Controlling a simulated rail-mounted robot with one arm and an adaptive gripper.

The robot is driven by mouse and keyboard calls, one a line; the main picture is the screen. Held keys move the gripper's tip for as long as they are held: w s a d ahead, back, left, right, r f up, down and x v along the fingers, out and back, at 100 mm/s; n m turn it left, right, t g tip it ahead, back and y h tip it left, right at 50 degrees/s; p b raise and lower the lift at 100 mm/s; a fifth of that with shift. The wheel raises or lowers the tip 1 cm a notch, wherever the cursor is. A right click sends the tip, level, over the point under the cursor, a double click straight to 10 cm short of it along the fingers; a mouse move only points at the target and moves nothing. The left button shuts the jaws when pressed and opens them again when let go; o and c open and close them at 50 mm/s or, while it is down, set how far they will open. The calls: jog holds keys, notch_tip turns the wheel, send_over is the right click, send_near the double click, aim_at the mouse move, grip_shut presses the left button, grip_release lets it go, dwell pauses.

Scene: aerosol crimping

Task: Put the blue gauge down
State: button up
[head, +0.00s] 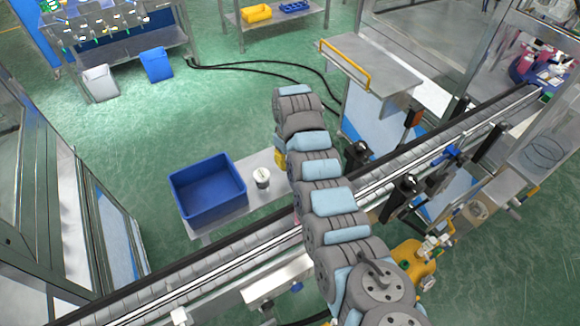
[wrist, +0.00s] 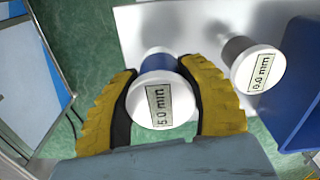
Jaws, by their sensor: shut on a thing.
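In the wrist view, the blue gauge (wrist: 160,98) has a blue body and a round white cap marked "5.0 mm". My gripper (wrist: 165,105) has yellow fingers with dark pads, closed on both sides of the gauge's cap. The gauge's lower end is over the pale table (wrist: 185,22); I cannot tell whether it touches. In the head view, only a yellow bit of my gripper (head: 280,158) shows beside my arm, and the blue gauge is hidden. A grey gauge (wrist: 258,70) with a white cap stands just right of my gripper in the wrist view.
The grey gauge (head: 262,178) stands on the small table (head: 232,222) in the head view, between my gripper and a blue bin (head: 207,190). The bin's wall also shows at right in the wrist view (wrist: 300,85). A conveyor (head: 215,275) runs diagonally beneath my arm.

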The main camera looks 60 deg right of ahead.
jog(key=shift+f, duration=0.1)
jog(key=shift+d+f, duration=0.2)
jog(key=shift+f, duration=1.55)
jog(key=shift+f, duration=0.15)
jog(key=o, duration=1.2)
jog(key=shift+o, duration=0.2)
notch_tip(320, 180, up, 12)
jog(key=shift+r, duration=0.2)
